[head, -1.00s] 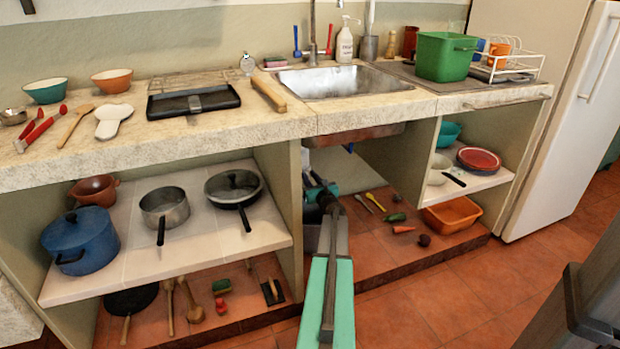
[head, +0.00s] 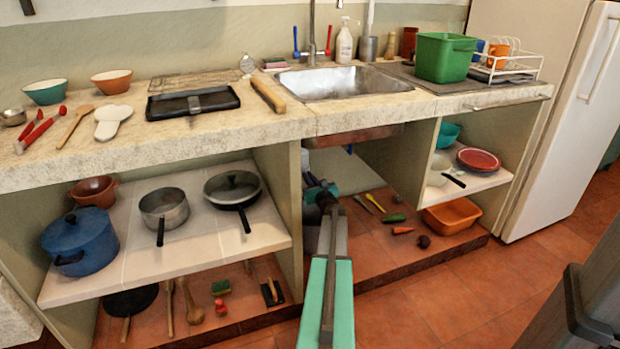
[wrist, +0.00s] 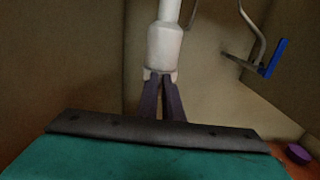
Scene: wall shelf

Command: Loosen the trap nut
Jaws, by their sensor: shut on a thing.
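In the wrist view a white drain pipe (wrist: 169,10) comes down from above into a wider white trap body, which I take to be the trap nut (wrist: 164,46). My gripper (wrist: 160,76) has its two dark fingers closed together on the lower end of this white part. The exact edge between nut and pipe is too dim to tell. In the head view my arm reaches into the open bay under the sink (head: 340,82). The fingertips and the trap are hidden there by my arm and the counter.
A blue-handled valve (wrist: 273,57) with a thin grey pipe is right of the trap in the wrist view. A purple item (wrist: 298,153) lies at lower right. In the head view, a partition (head: 290,205) stands close left of my arm. Small items and an orange tub (head: 452,215) lie right.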

